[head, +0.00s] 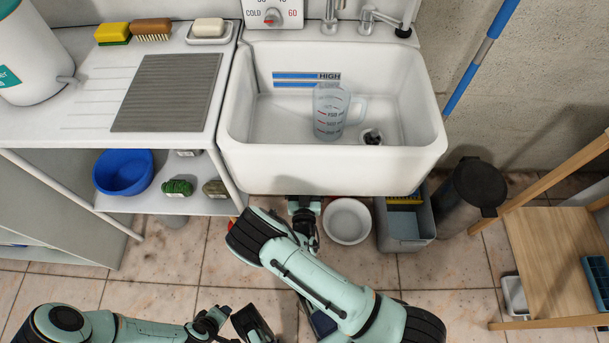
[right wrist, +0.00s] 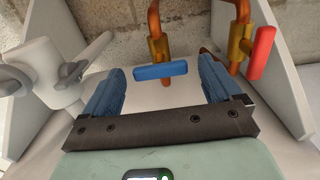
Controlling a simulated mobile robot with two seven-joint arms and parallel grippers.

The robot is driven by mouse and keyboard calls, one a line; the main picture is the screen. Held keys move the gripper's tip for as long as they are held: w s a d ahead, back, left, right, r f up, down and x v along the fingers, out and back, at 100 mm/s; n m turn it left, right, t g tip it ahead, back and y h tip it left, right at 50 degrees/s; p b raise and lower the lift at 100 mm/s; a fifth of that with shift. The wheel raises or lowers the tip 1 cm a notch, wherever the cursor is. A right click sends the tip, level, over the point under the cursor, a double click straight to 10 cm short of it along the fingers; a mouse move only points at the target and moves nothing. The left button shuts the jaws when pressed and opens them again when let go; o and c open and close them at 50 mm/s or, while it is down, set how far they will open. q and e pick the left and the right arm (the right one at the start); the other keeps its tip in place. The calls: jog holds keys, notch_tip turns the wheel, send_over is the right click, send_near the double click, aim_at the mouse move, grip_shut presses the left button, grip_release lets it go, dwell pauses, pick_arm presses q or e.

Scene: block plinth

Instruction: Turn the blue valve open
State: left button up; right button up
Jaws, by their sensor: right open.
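The blue valve (right wrist: 160,71) shows in the right wrist view as a bar handle on a copper pipe with a brass body. The bar lies crosswise to the pipe. My right gripper (right wrist: 163,82) is open, its two fingers on either side of the blue handle in the picture, with gaps left and right. I cannot tell how far the fingertips are from it in depth. In the head view my right gripper (head: 304,210) reaches under the sink front, and the valve is hidden there. My left gripper (head: 232,322) is low at the bottom edge, its jaws unclear.
A red valve handle (right wrist: 262,52) is on another pipe to the right, near the right finger. A grey-white drain trap (right wrist: 60,80) is on the left. The sink (head: 330,168) overhangs my right arm. A white bowl (head: 347,221) and grey caddy (head: 405,228) stand on the floor.

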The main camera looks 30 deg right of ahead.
jog(key=shift+x, duration=1.1)
jog(key=c, duration=1.1)
jog(key=shift+o, duration=0.2)
